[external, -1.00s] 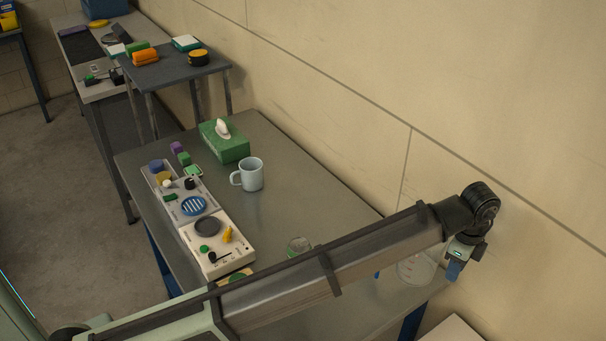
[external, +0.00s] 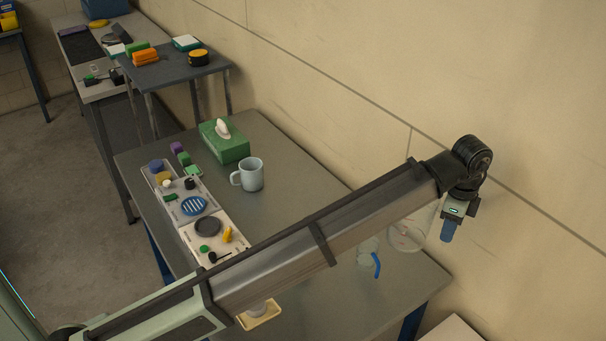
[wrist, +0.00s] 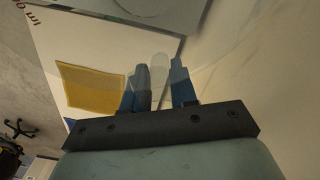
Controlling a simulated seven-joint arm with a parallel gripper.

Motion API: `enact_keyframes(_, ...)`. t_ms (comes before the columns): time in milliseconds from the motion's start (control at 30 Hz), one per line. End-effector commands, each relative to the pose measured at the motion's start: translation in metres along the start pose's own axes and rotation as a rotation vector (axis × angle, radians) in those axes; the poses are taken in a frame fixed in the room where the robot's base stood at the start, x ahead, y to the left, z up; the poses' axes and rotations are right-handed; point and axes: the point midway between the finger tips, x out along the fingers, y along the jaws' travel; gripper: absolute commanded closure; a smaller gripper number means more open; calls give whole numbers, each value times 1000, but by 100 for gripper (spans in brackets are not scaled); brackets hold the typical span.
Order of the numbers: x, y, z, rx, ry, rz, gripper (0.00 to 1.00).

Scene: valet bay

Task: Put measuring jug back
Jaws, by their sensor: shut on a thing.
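My gripper (external: 448,232), with blue fingers, is at the right end of the table near the wall. It is shut on a large clear measuring jug (external: 406,236), which hangs to its left, above the table. In the wrist view a clear, handle-like part (wrist: 158,75) shows between the blue fingers (wrist: 160,88). The jug is see-through, so its exact tilt is hard to tell. A smaller clear vessel with a blue handle (external: 376,266) stands on the table, left of and below the held jug; my arm partly covers it.
A beige tray (external: 262,318) is partly behind my arm. The wall (external: 520,120) is close. The table's right front is clear.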

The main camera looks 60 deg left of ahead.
Motion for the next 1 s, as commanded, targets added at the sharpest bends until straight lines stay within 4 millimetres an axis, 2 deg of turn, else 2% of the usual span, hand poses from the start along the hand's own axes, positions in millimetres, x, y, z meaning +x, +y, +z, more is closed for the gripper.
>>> enact_keyframes(267, 0, -48, 69, -215, 0, 1, 100)
enact_keyframes(500, 0, -94, 152, -466, 1, 2, 100)
enact_keyframes(700, 0, -126, 224, -676, 1, 3, 100)
enact_keyframes(900, 0, -149, 296, -878, 2, 4, 100)
enact_keyframes(1000, 0, -157, 324, -959, 2, 5, 100)
